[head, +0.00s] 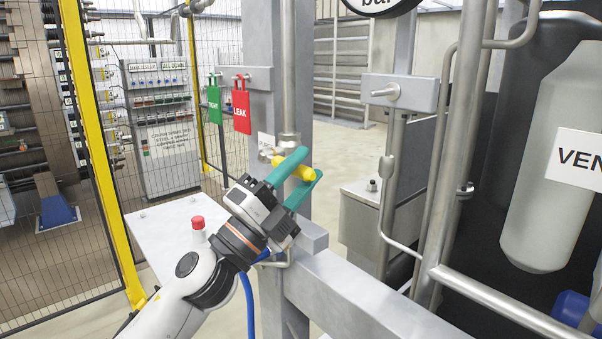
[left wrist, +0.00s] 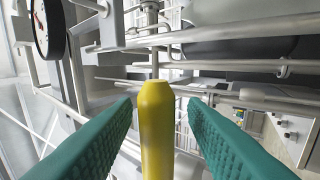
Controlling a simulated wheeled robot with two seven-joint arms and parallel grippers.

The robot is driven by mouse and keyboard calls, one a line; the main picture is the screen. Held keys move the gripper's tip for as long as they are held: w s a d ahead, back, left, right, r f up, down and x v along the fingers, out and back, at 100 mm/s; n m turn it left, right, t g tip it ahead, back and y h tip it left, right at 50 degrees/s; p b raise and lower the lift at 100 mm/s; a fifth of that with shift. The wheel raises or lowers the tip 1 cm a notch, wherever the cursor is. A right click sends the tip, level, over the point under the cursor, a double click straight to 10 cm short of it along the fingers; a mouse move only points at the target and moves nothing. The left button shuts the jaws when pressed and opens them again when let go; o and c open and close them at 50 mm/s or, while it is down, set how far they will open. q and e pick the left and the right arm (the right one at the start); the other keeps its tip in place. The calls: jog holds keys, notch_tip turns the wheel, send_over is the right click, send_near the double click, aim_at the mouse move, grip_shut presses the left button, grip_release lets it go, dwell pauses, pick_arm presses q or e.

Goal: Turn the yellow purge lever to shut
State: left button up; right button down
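The yellow purge lever (head: 305,173) is on the vertical pipe (head: 289,60) in the middle of the head view. My left gripper (head: 312,163) is at the lever, with its two teal fingers on either side of it. In the left wrist view the lever (left wrist: 157,130) stands upright between the fingers of the left gripper (left wrist: 160,103). A narrow gap shows on each side of it, so the gripper is open around the lever and not clamped. The fingers hide part of the lever in the head view. My right gripper is not in view.
A red LEAK tag (head: 241,110) and a green TIGHT tag (head: 214,104) hang behind. A red button (head: 198,222) is on the pale panel left of my arm. A grey beam (head: 360,300) runs below right. Pipes and a grey tank (head: 550,150) stand at the right.

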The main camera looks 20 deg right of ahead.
pick_arm(q)
jog(key=b+v, duration=0.1)
jog(key=v, duration=0.6)
jog(key=shift+a, duration=0.15)
jog(key=shift+f, duration=0.15)
